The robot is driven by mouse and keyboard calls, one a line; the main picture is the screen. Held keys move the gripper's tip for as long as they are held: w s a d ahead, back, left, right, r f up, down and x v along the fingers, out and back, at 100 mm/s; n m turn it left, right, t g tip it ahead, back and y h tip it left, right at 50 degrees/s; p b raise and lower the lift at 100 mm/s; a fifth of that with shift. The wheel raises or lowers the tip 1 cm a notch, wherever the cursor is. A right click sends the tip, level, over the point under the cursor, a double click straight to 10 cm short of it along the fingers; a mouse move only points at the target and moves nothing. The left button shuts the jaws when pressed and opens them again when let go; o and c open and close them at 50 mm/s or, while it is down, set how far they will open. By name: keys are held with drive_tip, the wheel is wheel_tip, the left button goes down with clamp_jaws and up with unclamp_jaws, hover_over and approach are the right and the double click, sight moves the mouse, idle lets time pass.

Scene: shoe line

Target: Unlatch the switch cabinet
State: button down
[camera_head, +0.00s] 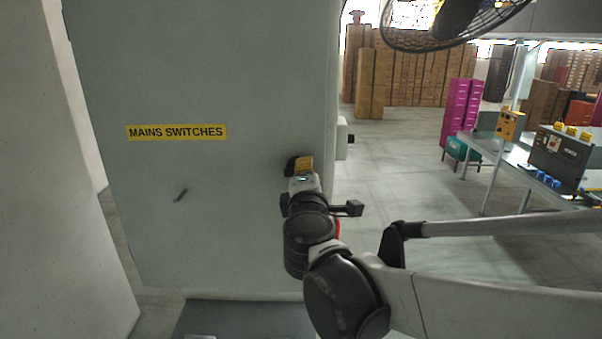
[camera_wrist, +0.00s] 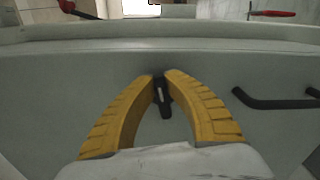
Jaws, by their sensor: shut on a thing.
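The switch cabinet is a pale grey box, and its front (camera_head: 220,80) fills the left half of the head view. It bears a yellow "MAINS SWITCHES" label (camera_head: 177,132). My gripper (camera_head: 302,165) is at the cabinet's right part in the head view. In the wrist view, its yellow fingers (camera_wrist: 161,76) are shut on a small black latch (camera_wrist: 163,98) against the grey panel. The latch is mostly hidden in the head view by my gripper and wrist.
A black bar handle (camera_wrist: 275,102) stands on the panel to the right in the wrist view. A small dark piece (camera_head: 180,195) is below the label. A workbench (camera_head: 510,160) with equipment stands at right. The floor (camera_head: 400,180) between is clear.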

drive_tip(key=shift+f+m+b, duration=0.2)
drive_tip(key=shift+m+b, duration=0.15)
drive_tip(key=shift+m, duration=0.75)
drive_tip(key=c, duration=1.4)
unclamp_jaws()
drive_tip(key=s, duration=1.2)
drive_tip(key=shift+a, duration=0.2)
